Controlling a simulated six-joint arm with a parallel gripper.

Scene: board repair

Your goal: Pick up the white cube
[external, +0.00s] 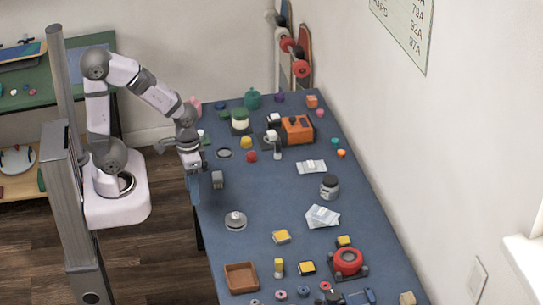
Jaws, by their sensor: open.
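No thing can be picked out with certainty as the white cube at this size. My gripper (195,168) hangs over the table's left edge, just left of and above this block in the picture. It is open. Its fingers are small and partly merge with the wrist, and nothing shows between them. A small white item (201,133) sits behind my wrist, partly hidden.
An orange machine (298,128) and a green-and-white jar (240,119) stand at the back. A dark jar (329,186), white packets (322,216) and a round metal dish (235,221) lie around the middle. A brown tray (241,278) and red device (348,261) are in front.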

